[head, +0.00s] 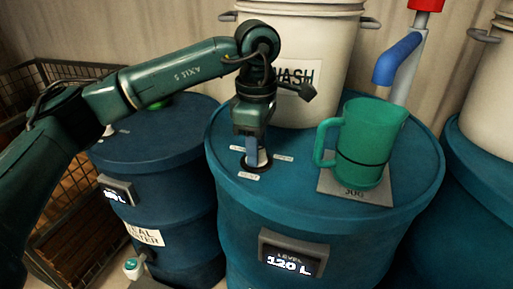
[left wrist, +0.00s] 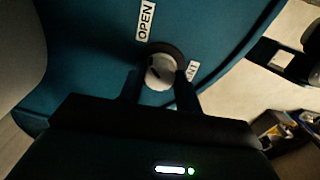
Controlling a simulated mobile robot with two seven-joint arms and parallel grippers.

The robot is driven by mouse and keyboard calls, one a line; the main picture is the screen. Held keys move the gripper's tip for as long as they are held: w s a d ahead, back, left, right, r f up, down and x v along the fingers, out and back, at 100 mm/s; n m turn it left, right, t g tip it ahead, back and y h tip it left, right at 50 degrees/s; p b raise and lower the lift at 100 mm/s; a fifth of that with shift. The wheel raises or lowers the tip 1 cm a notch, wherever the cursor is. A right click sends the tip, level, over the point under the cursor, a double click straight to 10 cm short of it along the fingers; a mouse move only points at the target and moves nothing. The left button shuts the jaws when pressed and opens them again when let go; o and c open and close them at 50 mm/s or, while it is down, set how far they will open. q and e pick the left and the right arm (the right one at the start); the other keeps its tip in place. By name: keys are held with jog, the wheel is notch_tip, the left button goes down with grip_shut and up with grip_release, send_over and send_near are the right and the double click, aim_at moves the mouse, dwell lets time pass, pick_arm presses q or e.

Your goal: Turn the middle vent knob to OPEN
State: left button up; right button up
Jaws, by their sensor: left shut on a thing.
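The middle vent knob (head: 263,157) is white and sits on top of the middle blue drum (head: 225,205), towards its left side. My left gripper (head: 257,158) points down and is shut on the knob. In the left wrist view the knob (left wrist: 161,72) has a dark mark on its face and lies between the two fingers (left wrist: 160,90). An OPEN label (left wrist: 146,20) is beyond the knob there. A VENT label (left wrist: 193,70) is partly hidden by a finger. I cannot tell surely which label the mark points to. My right gripper is not in view.
A green jug (head: 367,142) stands on a JUG mat (head: 378,196) right of the knob. A white WASH bucket (head: 320,45) is behind. A blue spout (head: 397,60) hangs above the jug. Left drum (head: 165,215) and right drum (head: 475,195) flank the middle one. A wire cage (head: 60,225) is left.

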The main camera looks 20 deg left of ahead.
pick_arm(q)
jog(key=shift+m, duration=0.3)
dwell(0.4)
jog(key=o, duration=1)
notch_tip(320, 180, up, 13)
jog(key=shift+p, duration=0.35)
jog(key=shift+r, duration=0.1)
